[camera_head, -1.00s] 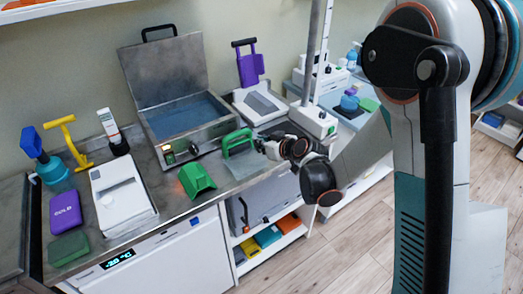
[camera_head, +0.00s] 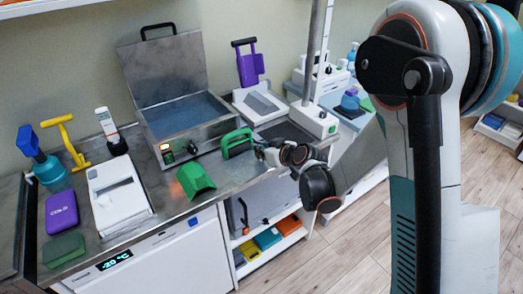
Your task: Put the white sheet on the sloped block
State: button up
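The green block (camera_head: 195,180) with a sloped top stands on the steel counter, in front of the open metal bath. My gripper (camera_head: 260,151) is small in the view, low over the counter to the right of the block and close to the green handled tool (camera_head: 237,142). Its fingers are too small and dark to show whether they are open or shut. I cannot make out a loose white sheet now; the counter between the block and my gripper looks bare.
The metal bath (camera_head: 193,128) has its lid up. A white box (camera_head: 117,200), purple COLD pack (camera_head: 62,212) and green pad (camera_head: 63,250) are at left. A white post base (camera_head: 315,122) stands behind my gripper. My arm fills the right side.

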jog(key=shift+o, duration=1.3)
jog(key=shift+r, duration=0.1)
jog(key=shift+r+p, duration=0.5)
jog(key=shift+p, duration=0.1)
jog(key=s+d+r+m+g+h+p, duration=0.1)
jog(key=s+d+r+p, duration=0.1)
jog(key=s+d+r, duration=0.6)
jog(key=s+d+r+m+g+h+p, duration=0.1)
jog(key=s+d+r+m+h, duration=0.15)
jog(key=s+r, duration=0.55)
jog(key=s+d+r+m+h, duration=0.1)
jog(key=s+d, duration=0.3)
jog(key=s, duration=0.4)
jog(key=s+d+r+m+g+h, duration=0.1)
jog(key=s+d, duration=0.3)
jog(key=s, duration=0.4)
jog(key=shift+s+m+h, duration=0.35)
jog(key=shift+m+h, duration=0.2)
jog(key=shift+o, duration=0.5)
jog(key=shift+s+d, duration=0.35)
jog(key=shift+s, duration=0.15)
jog(key=shift+w+a, duration=0.1)
